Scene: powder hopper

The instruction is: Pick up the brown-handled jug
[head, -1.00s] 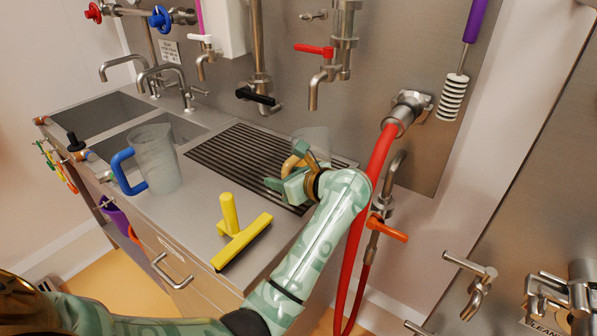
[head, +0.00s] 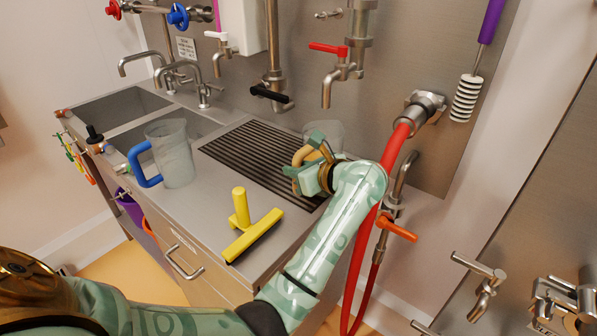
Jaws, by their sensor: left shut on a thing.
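The brown-handled jug is a clear, see-through vessel (head: 336,131) at the back right of the steel counter, by the black-ribbed drain grate (head: 258,150). Its tan handle (head: 301,154) faces left, toward my gripper. My left gripper (head: 308,160) is shut on that handle. The gripper and wrist hide the jug's lower part, so I cannot tell whether it rests on the grate or hangs just above it. My right gripper is not in view.
A blue-handled clear jug (head: 176,155) stands left of the grate. A yellow squeegee (head: 252,236) lies at the counter's front edge. A red-lever tap (head: 329,88) hangs above the held jug. A red hose (head: 372,215) runs down just right of my arm.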

